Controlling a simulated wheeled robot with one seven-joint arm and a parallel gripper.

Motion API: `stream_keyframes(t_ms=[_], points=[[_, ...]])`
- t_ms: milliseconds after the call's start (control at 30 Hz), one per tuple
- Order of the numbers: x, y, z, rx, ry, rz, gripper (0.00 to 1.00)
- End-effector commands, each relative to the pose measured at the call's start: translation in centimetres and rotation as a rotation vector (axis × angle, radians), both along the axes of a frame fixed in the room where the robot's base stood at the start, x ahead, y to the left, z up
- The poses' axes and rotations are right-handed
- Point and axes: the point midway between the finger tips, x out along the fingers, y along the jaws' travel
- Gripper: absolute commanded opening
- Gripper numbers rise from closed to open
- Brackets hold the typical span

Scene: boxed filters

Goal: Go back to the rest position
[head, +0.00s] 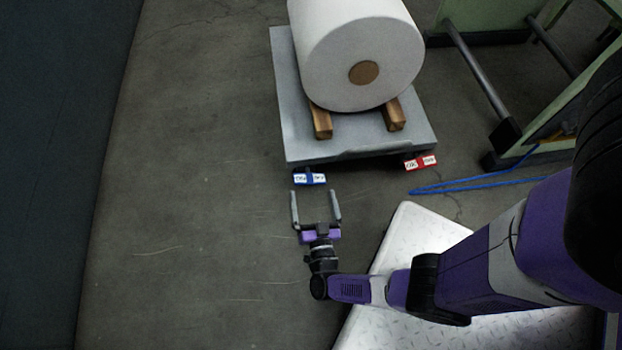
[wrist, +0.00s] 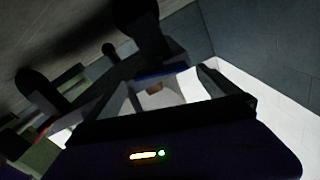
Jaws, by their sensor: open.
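My gripper (head: 314,193) is open in the head view, with its two fingers apart and nothing between them. It points up the picture, just below a small blue and white box (head: 309,179), with a narrow gap showing in the picture. A red and white box (head: 420,162) is farther right, by the front edge of the grey platform. In the wrist view the dark finger shapes (wrist: 92,55) stand apart.
A large white roll (head: 345,45) rests on wooden blocks (head: 321,122) on the grey platform (head: 290,100). A blue cable (head: 470,187) lies on the floor at right, near a green frame (head: 570,105). A light patterned plate (head: 420,235) lies under my arm. The floor at left is clear.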

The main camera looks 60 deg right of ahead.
Motion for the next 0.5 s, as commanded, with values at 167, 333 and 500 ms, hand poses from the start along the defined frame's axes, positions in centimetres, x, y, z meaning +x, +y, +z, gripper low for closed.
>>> stream_keyframes(t_ms=[167,333,500], points=[[-0.66,0.84,0.01,0.000,0.000,0.000,1.00],[-0.71,0.89,0.00,0.000,0.000,-0.001,1.00],[-0.69,0.88,-0.01,0.000,0.000,0.000,1.00]])
